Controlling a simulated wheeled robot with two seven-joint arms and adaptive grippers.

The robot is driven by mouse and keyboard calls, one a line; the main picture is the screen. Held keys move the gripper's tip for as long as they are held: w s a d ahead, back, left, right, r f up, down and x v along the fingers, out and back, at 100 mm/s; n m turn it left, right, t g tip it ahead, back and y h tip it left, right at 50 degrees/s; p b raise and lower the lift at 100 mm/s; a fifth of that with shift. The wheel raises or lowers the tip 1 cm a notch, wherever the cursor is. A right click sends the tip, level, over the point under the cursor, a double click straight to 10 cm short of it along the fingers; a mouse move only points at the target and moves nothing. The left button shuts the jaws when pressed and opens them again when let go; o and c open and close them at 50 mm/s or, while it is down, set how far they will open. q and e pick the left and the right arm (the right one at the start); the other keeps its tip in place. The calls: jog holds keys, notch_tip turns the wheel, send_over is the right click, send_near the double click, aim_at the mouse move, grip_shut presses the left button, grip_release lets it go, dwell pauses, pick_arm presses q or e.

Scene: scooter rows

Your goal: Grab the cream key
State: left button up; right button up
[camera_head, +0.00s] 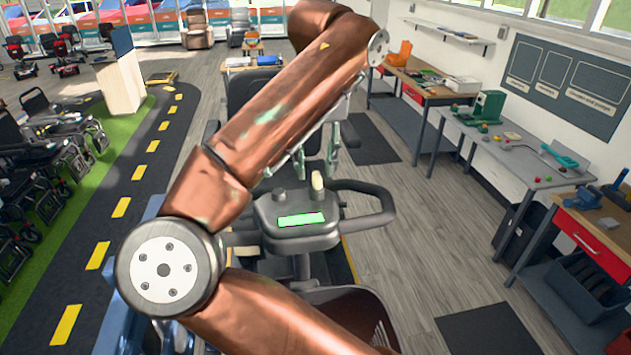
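The cream key (318,182) stands upright on the dark console (297,217) of a scooter, behind the console's lit green display (301,220). My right gripper (316,160) hangs just above the key from a copper-coloured arm. Its two grey-green fingers are spread apart, one to the left of the key and one to the right. They look clear of it, with nothing between them. My arm hides the upper part of the gripper and some of the scooter's left side. My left gripper is not in view.
A looped handlebar (365,205) flanks the console on the right, and a dark basket (362,315) sits below. A grey workbench (510,150) with tools stands at the right. Parked scooters and wheelchairs line the left. Grey floor between scooter and benches is mostly clear.

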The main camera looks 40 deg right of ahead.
jog(key=shift+w+f, duration=0.1)
jog(key=shift+f, duration=0.45)
jog(key=shift+s+d+f, duration=0.15)
jog(key=shift+s+f, duration=0.05)
jog(key=shift+f, duration=0.1)
jog(key=shift+w, duration=0.1)
grip_shut()
